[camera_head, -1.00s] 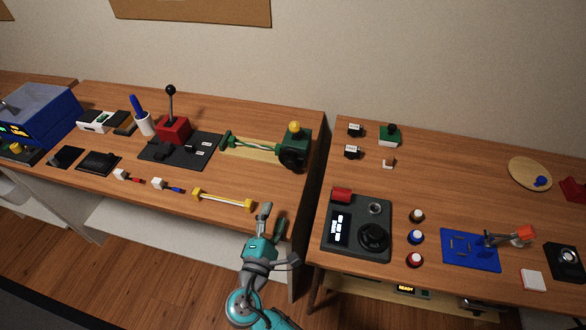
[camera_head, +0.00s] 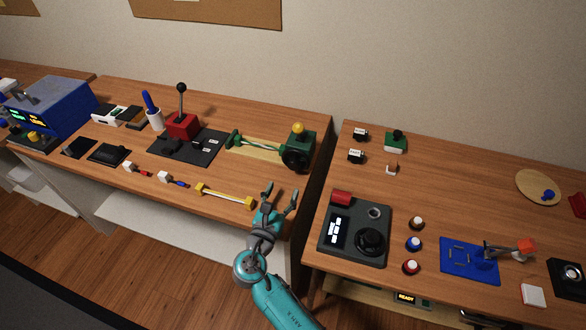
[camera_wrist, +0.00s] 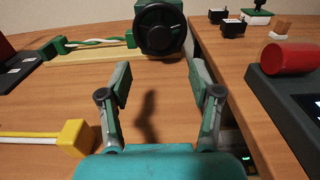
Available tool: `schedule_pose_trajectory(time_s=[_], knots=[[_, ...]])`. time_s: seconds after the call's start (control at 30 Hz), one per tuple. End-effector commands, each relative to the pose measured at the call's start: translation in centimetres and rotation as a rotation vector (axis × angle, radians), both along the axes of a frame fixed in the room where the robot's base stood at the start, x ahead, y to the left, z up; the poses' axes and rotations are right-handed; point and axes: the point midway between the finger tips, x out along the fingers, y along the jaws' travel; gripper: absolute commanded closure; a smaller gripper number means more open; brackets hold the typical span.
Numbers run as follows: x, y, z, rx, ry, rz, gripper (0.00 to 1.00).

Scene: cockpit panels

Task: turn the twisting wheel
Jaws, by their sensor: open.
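The twisting wheel (camera_head: 296,159) is a black wheel on the front of a green block (camera_head: 304,143) with a yellow knob on top. A green-and-white twisted rod (camera_head: 258,144) runs left from the block over a pale wooden base. In the wrist view the wheel (camera_wrist: 160,28) is at top centre, upright and facing the camera. My gripper (camera_head: 280,192) is open and empty, in front of the wheel and apart from it. In the wrist view its fingers (camera_wrist: 160,78) spread on either side below the wheel.
A yellow-ended bar (camera_head: 225,196) lies left of my gripper. A gap separates this table from the right one, which holds a dark console (camera_head: 355,215) with a red cylinder (camera_head: 341,198). The tabletop between my fingers and the wheel is clear.

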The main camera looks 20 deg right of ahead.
Motion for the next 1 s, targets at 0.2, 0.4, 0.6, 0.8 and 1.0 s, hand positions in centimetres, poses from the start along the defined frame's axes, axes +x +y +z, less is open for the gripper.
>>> schedule_pose_trajectory(time_s=[0.2,0.4,0.6,0.8,1.0], knots=[[3.1,-2.4,0.1,0.001,-0.002,-0.003,0.36],[5.7,-4.3,0.1,0.002,-0.001,-0.002,0.36],[7.2,-5.3,0.1,0.001,-0.002,0.0,0.36],[7.6,-5.5,0.0,0.002,-0.001,0.003,0.36],[7.6,-5.5,0.0,0.002,-0.001,0.003,0.41]])
